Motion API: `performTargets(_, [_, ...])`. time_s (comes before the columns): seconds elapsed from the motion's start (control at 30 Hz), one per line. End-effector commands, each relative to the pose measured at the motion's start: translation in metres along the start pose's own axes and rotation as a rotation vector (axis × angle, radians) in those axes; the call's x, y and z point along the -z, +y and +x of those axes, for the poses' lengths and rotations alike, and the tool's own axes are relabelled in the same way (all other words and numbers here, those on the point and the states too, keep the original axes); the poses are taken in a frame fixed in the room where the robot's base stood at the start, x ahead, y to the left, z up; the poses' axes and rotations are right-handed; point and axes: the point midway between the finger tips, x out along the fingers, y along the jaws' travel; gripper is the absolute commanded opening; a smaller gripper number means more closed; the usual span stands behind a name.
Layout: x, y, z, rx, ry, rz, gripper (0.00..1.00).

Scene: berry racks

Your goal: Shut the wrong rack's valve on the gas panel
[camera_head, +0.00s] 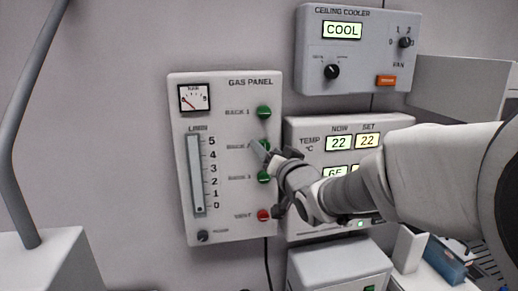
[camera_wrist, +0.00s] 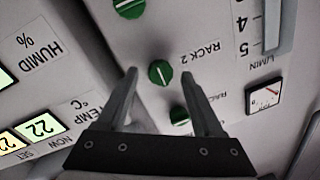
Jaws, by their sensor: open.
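The gas panel (camera_head: 235,225) is a pale wall box with a column of knobs. Green valve knobs sit at Rack 1 (camera_head: 264,112), Rack 2 (camera_head: 264,144) and Rack 3 (camera_head: 264,177), with a red knob (camera_head: 264,215) below. My gripper (camera_head: 262,150) is open in front of the Rack 2 knob and partly covers it. In the wrist view, the Rack 2 knob (camera_wrist: 160,72) appears between the fingertips of my gripper (camera_wrist: 159,75). I cannot tell whether they touch it. The Rack 1 knob (camera_wrist: 180,115) is partly behind the right finger; the Rack 3 knob (camera_wrist: 130,8) is at the top.
A temperature and humidity display box (camera_head: 300,130) stands close on the right, behind my arm. The ceiling cooler box (camera_head: 355,75) is above it.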

Motion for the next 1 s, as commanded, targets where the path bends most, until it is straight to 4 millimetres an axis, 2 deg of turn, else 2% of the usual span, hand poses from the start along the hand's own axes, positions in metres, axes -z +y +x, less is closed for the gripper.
performTargets(0.37, [-0.0002, -0.0001, 0.0039, 0.0, 0.0, 0.001, 0.67])
performTargets(0.73, [-0.0002, -0.0002, 0.0036, 0.0, 0.0, 0.001, 0.0])
performTargets(1.0, [-0.0007, 0.0, 0.0036, 0.0, -0.001, -0.008, 0.0])
